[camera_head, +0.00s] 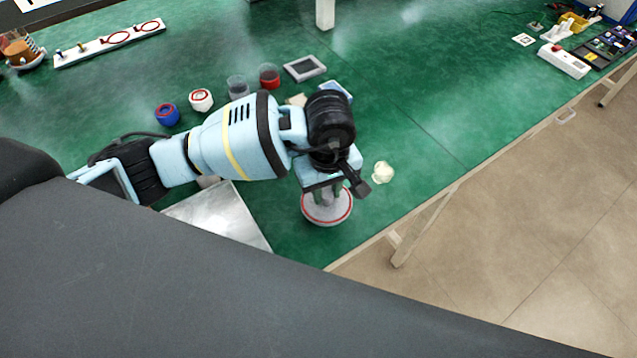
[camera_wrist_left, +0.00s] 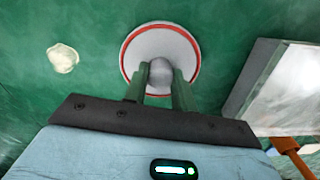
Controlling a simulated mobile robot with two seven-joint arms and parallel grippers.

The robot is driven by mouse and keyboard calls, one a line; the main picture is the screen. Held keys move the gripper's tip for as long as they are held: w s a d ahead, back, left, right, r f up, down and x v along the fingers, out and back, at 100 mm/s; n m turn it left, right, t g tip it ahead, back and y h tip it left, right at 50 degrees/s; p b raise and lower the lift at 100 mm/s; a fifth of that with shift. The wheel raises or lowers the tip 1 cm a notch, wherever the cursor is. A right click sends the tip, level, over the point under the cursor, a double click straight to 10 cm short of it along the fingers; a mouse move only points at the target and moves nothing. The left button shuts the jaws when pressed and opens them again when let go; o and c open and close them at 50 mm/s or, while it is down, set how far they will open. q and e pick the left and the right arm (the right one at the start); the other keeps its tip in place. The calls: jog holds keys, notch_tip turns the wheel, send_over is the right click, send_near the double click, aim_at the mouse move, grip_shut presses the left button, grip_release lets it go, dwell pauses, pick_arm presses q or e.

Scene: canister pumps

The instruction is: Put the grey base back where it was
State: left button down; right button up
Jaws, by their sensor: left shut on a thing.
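The grey base is a round grey disc with a red ring (camera_head: 327,214), near the table's front edge in the head view. In the left wrist view the base (camera_wrist_left: 150,42) shows at the top centre, with a rounded grey knob (camera_wrist_left: 160,74) in its middle. My left gripper (camera_head: 328,193) points down over the base, its two green fingers on either side of the knob, shut on it. I cannot tell whether the disc rests on the table or hangs just above it. My right gripper is not in view.
A cream lump (camera_head: 382,172) lies right of the base. A metal plate (camera_head: 225,222) lies to its left. Blue (camera_head: 167,115), white (camera_head: 201,100) and red (camera_head: 269,77) cups and a grey frame (camera_head: 305,68) stand behind.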

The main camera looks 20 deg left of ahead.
pick_arm(q)
jog(key=shift+w+a+f, duration=0.15)
jog(key=shift+w+a, duration=0.8)
jog(key=shift+w, duration=0.2)
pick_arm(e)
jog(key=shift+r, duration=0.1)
pick_arm(q)
jog(key=shift+w+a+f, duration=0.1)
jog(key=shift+w+f, duration=0.05)
jog(key=shift+f, duration=0.45)
jog(key=shift+w+a+f, duration=0.15)
jog(key=shift+f, duration=0.4)
jog(key=shift+w+a+f, duration=0.1)
jog(key=shift+w+f, duration=0.05)
jog(key=shift+f, duration=0.45)
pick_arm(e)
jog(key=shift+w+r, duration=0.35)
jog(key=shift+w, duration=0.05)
pick_arm(q)
jog(key=shift+f, duration=0.15)
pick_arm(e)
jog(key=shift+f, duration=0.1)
pick_arm(q)
jog(key=c, duration=1.1)
grip_release()
jog(key=shift+c, duration=0.2)
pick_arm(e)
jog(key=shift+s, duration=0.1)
